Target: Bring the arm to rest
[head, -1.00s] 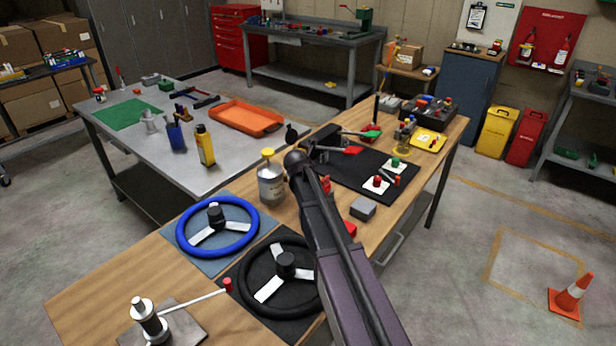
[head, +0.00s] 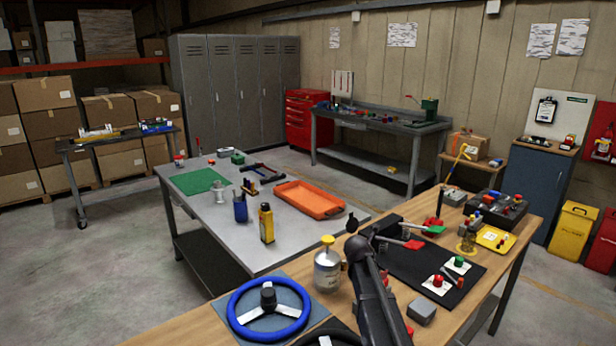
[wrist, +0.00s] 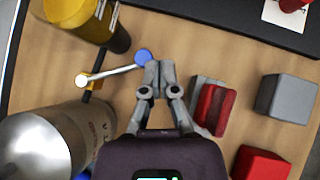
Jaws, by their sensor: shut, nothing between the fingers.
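My gripper (wrist: 152,70) is in the wrist view, its two fingers together and empty above the wooden bench (wrist: 215,50). The fingertips appear beside the blue ball end (wrist: 143,56) of a thin pale lever; I cannot tell whether they touch it. My dark arm (head: 375,295) reaches across the bench in the head view. My fingers cannot be made out there.
A metal can (head: 327,270) with a yellow top stands left of my arm; a blue steering wheel (head: 268,312) lies nearer. A black mat (head: 425,270) with red and green buttons and a grey box (head: 421,313) are at right. The grey table (head: 215,215) holds an orange tray (head: 308,199).

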